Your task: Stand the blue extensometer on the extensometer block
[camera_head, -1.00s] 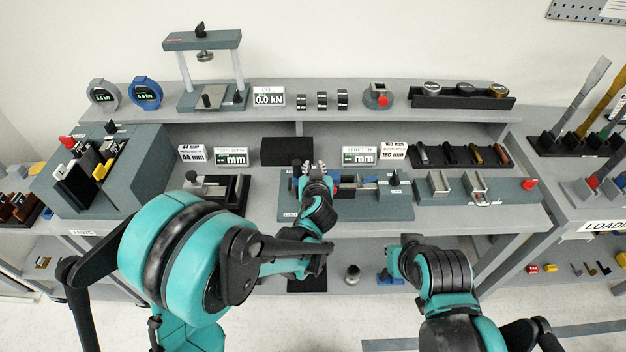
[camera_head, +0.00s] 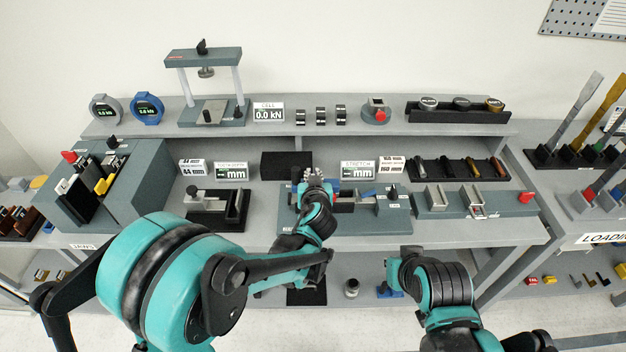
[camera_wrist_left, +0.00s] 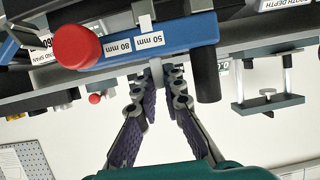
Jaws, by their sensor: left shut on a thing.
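The blue extensometer (camera_wrist_left: 150,45) fills the top of the left wrist view. It has a blue body with 80 mm and 50 mm labels and a red knob. My left gripper (camera_wrist_left: 158,76) is shut on its grey stem. In the head view, my left gripper (camera_head: 314,177) is above the back edge of the grey test bench (camera_head: 385,219), and it hides most of the extensometer. A plain black block (camera_head: 286,164) stands just behind and left of the gripper; I cannot tell whether it is the extensometer block. My right gripper's fingers do not show.
Readout signs (camera_head: 357,171) stand right of the black block. A load frame (camera_head: 204,57) and two round gauges (camera_head: 147,109) stand on the upper shelf. A rack of small pins (camera_head: 458,169) is at right, and a grey jaw stand (camera_head: 145,185) is at left.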

